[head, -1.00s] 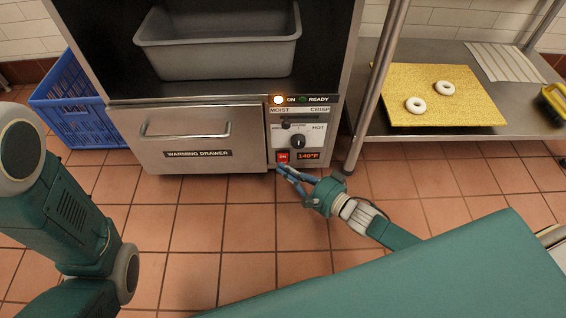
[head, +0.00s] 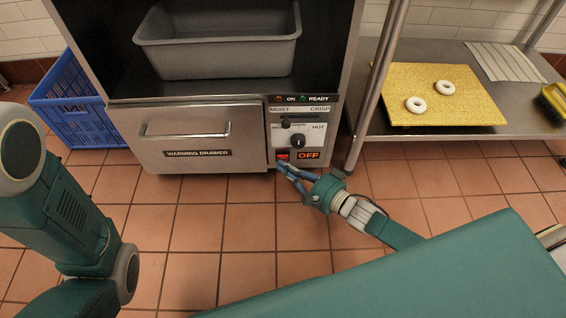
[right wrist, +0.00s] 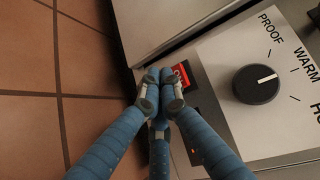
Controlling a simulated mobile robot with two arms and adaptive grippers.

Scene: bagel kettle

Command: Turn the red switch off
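The red switch (head: 283,155) is at the lower left of the control panel on the warming drawer (head: 198,142). It also shows in the right wrist view (right wrist: 180,75), partly hidden by my fingertips. The display (head: 308,155) beside it reads OFF, and the amber ON lamp (head: 278,99) is dark. My right gripper (head: 283,168) has its fingertips at the switch's lower edge. In the right wrist view the fingertips of my right gripper (right wrist: 160,90) are together with nothing between them; whether they touch the switch I cannot tell. My left gripper is not in view.
A dark knob (head: 298,141) and a slider sit above the switch. A grey bin (head: 218,60) stands on top. A blue crate (head: 78,110) is at left. A steel table at right bears a gold board (head: 440,105) with two white rings. Tiled floor lies open in front.

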